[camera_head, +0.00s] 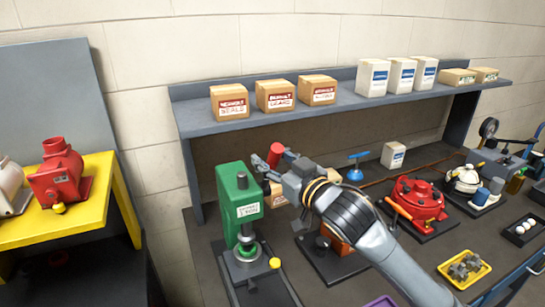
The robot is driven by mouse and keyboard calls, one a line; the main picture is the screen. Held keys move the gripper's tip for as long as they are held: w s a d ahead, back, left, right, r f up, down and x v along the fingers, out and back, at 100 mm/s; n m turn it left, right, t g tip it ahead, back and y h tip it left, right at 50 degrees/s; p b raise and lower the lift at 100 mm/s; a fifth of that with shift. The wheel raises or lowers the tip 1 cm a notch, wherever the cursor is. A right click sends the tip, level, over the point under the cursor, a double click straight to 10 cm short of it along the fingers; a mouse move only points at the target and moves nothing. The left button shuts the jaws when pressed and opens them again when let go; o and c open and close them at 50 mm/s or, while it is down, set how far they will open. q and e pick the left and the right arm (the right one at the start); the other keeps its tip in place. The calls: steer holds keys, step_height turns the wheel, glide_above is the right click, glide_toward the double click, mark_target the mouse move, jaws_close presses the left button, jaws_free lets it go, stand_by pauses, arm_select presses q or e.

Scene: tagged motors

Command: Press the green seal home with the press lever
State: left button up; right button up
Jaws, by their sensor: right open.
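The green press (238,195) stands upright on the bench at centre left, with a label on its front. A green ring that looks like the seal (247,248) sits under its ram, on the grey press base (247,268). A red cylindrical grip (275,152), apparently the end of the press lever, shows just right of the press's top. My right gripper (268,168) is open at this red grip, its fingers beside and just below it. I cannot tell whether they touch it. The rest of the lever is hidden. My left gripper is not in view.
A red round housing (418,197) and a white-topped unit (466,180) stand on the right. A yellow tray (447,269) holds metal parts in front. A shelf (345,108) with several boxes runs behind. A yellow stand (100,222) with a red motor (62,175) is left.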

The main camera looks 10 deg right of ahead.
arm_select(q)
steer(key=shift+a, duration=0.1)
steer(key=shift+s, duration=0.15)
arm_select(e)
jaws_close()
arm_select(q)
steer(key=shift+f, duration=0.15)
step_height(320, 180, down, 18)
steer(key=b, duration=1.8)
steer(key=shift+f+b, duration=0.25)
steer(key=shift+b, duration=0.15)
arm_select(e)
steer(key=s+d+f+n+t+y, duration=0.1)
steer(key=s+d+f+t+y, duration=0.1)
steer(key=s+f+t+y, duration=0.2)
step_height(320, 180, down, 2)
steer(key=shift+s+f+n+t, duration=0.1)
steer(key=shift+s+n+t, duration=0.3)
steer(key=shift+s+t, duration=0.5)
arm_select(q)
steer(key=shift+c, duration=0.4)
